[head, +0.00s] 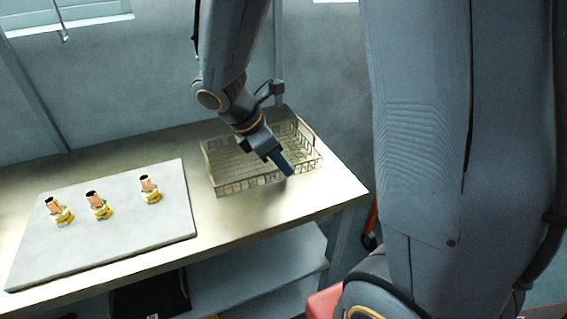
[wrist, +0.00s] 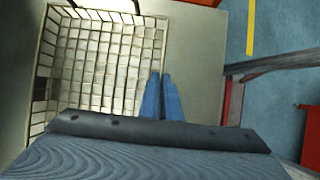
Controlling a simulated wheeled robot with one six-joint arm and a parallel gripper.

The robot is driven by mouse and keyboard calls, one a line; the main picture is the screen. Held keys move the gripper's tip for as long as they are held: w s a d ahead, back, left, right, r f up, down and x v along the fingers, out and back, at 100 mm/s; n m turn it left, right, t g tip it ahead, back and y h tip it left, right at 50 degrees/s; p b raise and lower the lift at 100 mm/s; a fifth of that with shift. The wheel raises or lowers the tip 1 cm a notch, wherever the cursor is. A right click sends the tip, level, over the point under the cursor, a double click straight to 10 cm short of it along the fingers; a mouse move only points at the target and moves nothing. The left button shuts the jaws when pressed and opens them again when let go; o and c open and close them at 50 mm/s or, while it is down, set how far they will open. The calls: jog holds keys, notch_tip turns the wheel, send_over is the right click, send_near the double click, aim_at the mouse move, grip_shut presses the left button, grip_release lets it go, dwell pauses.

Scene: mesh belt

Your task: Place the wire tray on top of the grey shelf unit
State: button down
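The wire tray (head: 235,186) is a shallow, open mesh basket. It rests on the worktable near its right end. In the wrist view the tray (wrist: 100,14) fills the left half, with its gridded floor visible. My gripper (head: 289,172) reaches down from above to the tray's near long wall, towards its right part. In the wrist view its blue fingers (wrist: 161,76) are close together, one on each side of that wall's rim, and look shut on it. The finger contact itself is partly hidden. I cannot make out a separate grey shelf unit with certainty in either view.
A grey board (head: 110,240) with three copper-and-brass fittings (head: 98,205) lies left of the tray. The worktable (head: 335,195) has shelves (head: 240,275) below. The wall stands close behind. The wrist view shows a red-legged frame (wrist: 234,100) and a red object (wrist: 311,122) beyond the table edge.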

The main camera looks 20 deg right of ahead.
jog(key=c, duration=2)
grip_release()
jog(key=shift+f, duration=0.1)
jog(key=v, duration=1.2)
jog(key=shift+b, duration=0.45)
